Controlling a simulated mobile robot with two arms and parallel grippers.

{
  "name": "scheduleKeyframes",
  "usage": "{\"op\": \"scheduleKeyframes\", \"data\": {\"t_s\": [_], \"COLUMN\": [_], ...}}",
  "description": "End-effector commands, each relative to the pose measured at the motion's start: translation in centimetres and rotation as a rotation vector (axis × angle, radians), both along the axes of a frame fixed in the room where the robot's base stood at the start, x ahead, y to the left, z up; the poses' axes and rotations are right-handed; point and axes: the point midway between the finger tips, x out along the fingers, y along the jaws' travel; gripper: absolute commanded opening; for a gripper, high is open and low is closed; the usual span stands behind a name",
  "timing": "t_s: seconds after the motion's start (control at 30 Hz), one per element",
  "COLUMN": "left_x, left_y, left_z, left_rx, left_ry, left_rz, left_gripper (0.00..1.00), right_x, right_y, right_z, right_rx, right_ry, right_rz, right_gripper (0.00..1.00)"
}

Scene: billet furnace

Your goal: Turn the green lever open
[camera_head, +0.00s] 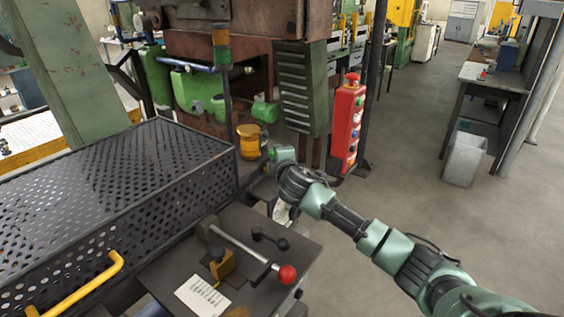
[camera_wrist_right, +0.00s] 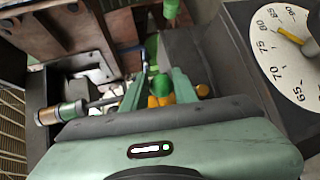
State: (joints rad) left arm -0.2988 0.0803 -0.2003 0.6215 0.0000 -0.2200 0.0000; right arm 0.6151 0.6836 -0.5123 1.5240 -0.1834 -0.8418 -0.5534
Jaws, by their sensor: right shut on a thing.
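The green lever shows as a green rounded knob (camera_wrist_right: 161,86) between the fingers of my right gripper (camera_wrist_right: 160,82) in the wrist view. The gripper is shut on it, and the fingers and palm hide most of the lever. In the head view my right arm comes in from the lower right, and the gripper (camera_head: 276,157) is beside the machine, close to a yellow cylinder (camera_head: 249,142). The lever's angle cannot be told. My left gripper is not in view.
A control stand with a red-ball lever (camera_head: 287,274) stands below the gripper. A black perforated guard (camera_head: 120,175) lies left. A red button panel (camera_head: 347,125) hangs behind the arm. A white dial (camera_wrist_right: 284,50) shows in the wrist view.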

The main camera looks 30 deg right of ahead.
Motion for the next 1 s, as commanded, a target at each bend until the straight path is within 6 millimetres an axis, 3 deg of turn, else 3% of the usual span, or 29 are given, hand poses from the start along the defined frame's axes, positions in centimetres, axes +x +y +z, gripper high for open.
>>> {"op": "scheduleKeyframes", "data": {"t_s": [0.03,0.4,1.0], "left_x": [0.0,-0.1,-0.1], "left_y": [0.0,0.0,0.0], "left_z": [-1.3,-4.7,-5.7], "left_rx": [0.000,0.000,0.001], "left_ry": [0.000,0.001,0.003], "left_rz": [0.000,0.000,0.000], "left_gripper": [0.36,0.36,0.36], "right_x": [-0.2,-0.6,-0.8], "right_y": [1.5,2.4,2.7], "right_z": [-2.4,-2.3,-2.0], "right_rx": [-0.019,-0.239,-0.324], "right_ry": [0.008,-0.080,-0.110], "right_rz": [0.020,0.016,0.015], "right_gripper": [0.00,0.00,0.00]}}
